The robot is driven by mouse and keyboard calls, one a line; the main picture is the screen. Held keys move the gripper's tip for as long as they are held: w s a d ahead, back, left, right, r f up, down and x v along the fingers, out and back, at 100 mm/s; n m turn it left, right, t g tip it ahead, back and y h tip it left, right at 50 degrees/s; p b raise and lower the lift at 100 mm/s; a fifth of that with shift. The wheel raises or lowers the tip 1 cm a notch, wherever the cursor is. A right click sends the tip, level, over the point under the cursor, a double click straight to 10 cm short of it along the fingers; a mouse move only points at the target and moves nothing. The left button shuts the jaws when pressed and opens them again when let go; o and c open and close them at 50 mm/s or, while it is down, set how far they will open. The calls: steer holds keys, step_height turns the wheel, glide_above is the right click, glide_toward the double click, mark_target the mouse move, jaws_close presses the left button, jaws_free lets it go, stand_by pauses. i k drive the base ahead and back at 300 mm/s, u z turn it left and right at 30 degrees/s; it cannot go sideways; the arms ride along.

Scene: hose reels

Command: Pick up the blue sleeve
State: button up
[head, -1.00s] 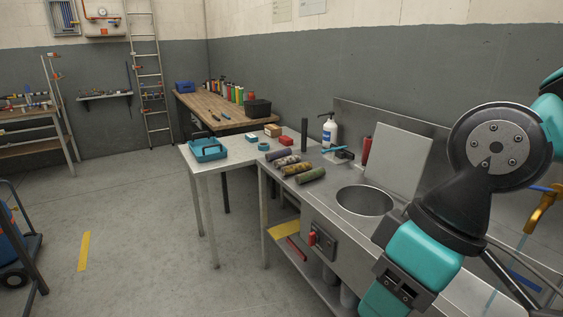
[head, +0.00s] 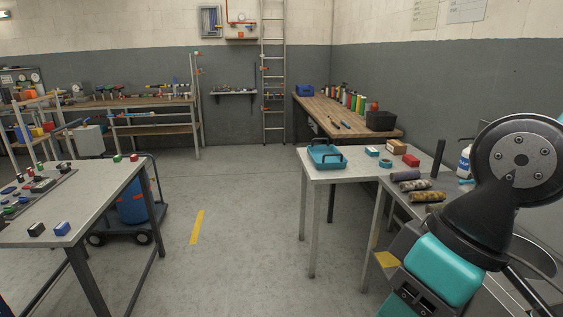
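I cannot make out for sure which thing is the blue sleeve. A small blue piece (head: 62,229) lies at the near edge of the grey table at left, beside a black piece (head: 37,229). Other small blue, red and green parts lie on a dark tray (head: 62,184) on that table. A teal ring (head: 385,163) lies on the light table at right, close to a teal caddy (head: 326,156). My arm fills the right side of the view, over the steel bench. My gripper's fingers do not show.
The grey table (head: 100,205) stands at left, with a cart and a blue drum (head: 133,208) behind it. The light table (head: 345,170) at right adjoins the steel bench with several patterned rolls (head: 417,185). The floor between, with a yellow stripe (head: 197,227), is open.

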mark_target(413, 174)
steer(key=u, duration=0.3)
steer(key=i, duration=1.9)
steer(key=z, duration=0.25)
steer(key=i, duration=0.95)
steer(key=z, duration=1.6)
steer(key=i, duration=0.85)
steer(key=z, duration=0.75)
